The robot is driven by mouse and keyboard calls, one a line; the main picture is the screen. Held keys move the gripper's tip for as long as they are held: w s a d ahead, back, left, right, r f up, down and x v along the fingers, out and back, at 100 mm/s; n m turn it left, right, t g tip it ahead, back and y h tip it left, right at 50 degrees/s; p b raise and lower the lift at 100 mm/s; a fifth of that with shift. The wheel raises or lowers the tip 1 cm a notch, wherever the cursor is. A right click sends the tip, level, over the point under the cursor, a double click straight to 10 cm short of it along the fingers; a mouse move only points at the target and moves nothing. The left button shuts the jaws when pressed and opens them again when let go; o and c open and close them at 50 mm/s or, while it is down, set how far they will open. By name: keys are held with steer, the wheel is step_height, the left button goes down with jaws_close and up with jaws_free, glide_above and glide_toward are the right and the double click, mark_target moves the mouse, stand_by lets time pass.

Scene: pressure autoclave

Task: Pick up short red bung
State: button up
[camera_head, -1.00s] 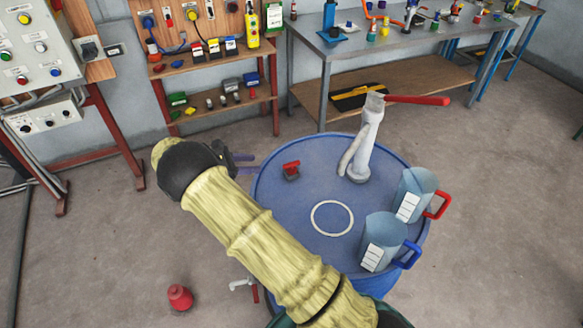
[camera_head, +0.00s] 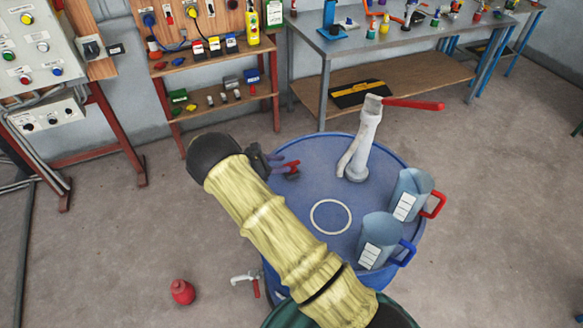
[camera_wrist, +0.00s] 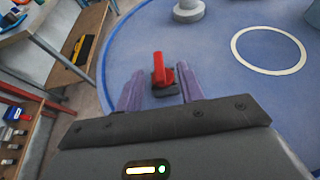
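The short red bung (camera_head: 293,176), a small red piece on a dark base, sits on the blue drum lid near its far-left edge. It also shows in the wrist view (camera_wrist: 159,70), between and slightly beyond my finger tips. My gripper (camera_head: 284,163) reaches over the lid from the left, right by the bung, and partly hides it in the head view. In the wrist view my gripper's (camera_wrist: 160,80) two purple fingers are apart, one on each side of the bung. No contact with it is visible.
A hand pump (camera_head: 366,140) with a red lever stands on the drum lid (camera_head: 320,250) behind the bung. Two jugs (camera_head: 409,197) (camera_head: 378,241) stand at the lid's right. A red object (camera_head: 182,292) is on the floor. Shelves and a workbench (camera_head: 400,45) are behind.

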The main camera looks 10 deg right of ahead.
mark_target(289, 163)
steer(key=p+x, duration=0.2)
steer(key=x, duration=0.2)
steer(key=shift+w+d+f, duration=0.15)
steer(key=shift+w, duration=0.05)
steer(key=shift+d+f, duration=0.25)
jaws_close()
